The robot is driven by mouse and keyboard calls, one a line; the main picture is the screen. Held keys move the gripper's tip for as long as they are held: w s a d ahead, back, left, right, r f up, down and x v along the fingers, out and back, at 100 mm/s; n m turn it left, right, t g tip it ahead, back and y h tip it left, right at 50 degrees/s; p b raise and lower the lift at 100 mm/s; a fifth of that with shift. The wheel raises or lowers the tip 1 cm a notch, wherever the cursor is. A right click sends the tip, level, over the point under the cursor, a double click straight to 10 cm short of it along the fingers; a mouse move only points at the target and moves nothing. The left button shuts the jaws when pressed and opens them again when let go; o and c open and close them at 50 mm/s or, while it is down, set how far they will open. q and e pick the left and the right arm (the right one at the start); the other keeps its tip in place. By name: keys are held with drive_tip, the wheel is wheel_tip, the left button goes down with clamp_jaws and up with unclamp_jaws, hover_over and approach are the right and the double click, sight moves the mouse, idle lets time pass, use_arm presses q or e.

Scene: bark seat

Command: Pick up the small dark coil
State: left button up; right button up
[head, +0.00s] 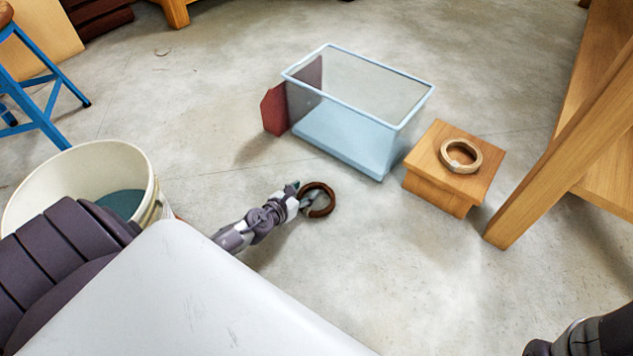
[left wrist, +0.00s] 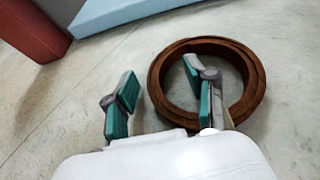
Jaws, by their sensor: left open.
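The small dark coil (head: 332,203) is a dark brown ring lying on the concrete floor in the middle of the head view. It also fills the upper right of the left wrist view (left wrist: 259,85). My left gripper (head: 299,196) is at the coil's left side, open and empty. In the left wrist view its teal-padded fingers (left wrist: 160,94) are spread. One finger is outside the coil on the left, and the other shows over its opening, so the left part of the ring lies between them. I cannot tell how far down the fingers reach. My right gripper is out of view.
A clear bluish bin (head: 345,148) stands beyond the coil, with a dark red block (head: 274,110) beside it. A wooden stool (head: 450,192) bears a lighter ring (head: 473,151). A white bucket (head: 80,160) stands at left. The floor in front right is clear.

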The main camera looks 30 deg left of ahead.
use_arm(q)
drive_tip(key=shift+w+f, duration=0.3)
drive_tip(key=shift+w, duration=0.3)
clamp_jaws()
drive_tip(key=shift+r, duration=0.1)
